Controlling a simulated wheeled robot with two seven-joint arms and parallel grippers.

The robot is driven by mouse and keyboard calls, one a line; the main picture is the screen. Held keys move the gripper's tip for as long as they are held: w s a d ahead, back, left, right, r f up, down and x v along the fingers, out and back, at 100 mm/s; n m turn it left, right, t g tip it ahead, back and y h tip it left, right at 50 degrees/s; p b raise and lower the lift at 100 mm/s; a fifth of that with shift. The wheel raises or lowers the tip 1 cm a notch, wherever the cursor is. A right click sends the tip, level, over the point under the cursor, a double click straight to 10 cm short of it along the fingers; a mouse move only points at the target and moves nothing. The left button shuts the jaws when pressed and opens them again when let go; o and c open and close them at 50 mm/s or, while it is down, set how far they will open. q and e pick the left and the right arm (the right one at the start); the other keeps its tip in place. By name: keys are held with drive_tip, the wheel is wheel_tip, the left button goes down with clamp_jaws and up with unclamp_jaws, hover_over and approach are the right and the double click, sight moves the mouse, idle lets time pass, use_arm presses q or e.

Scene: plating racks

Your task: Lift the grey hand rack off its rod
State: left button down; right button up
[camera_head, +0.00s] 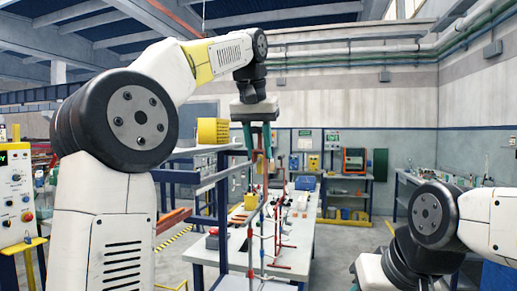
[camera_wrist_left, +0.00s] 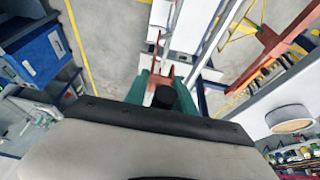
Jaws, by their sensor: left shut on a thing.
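My left gripper (camera_head: 259,150) points down at the middle of the head view, its teal fingers closed around an orange-red upper piece of the grey hand rack (camera_head: 250,236). The thin grey frame hangs below the fingers. In the left wrist view, the teal fingers of my left gripper (camera_wrist_left: 167,86) close on the orange-red piece, and a black round knob shows between them. The blue-grey rod (camera_head: 223,174) runs just beside the gripper. I cannot tell whether the rack touches the rod. My right arm shows at lower right, but its gripper is out of view.
Thin red racks (camera_head: 276,235) hang close beside the grey one. A long white table (camera_head: 298,255) with small parts stands behind. A yellow box (camera_head: 213,131) sits on a shelf left of the gripper. The open floor lies right of the table.

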use_arm(q)
drive_tip(key=shift+d, duration=0.2)
drive_tip(key=s+d, duration=0.1)
drive_tip(key=d, duration=0.7)
drive_tip(key=shift+s+d, duration=0.2)
drive_tip(key=shift+s, duration=0.2)
drive_tip(key=shift+d, duration=0.15)
idle(0.4)
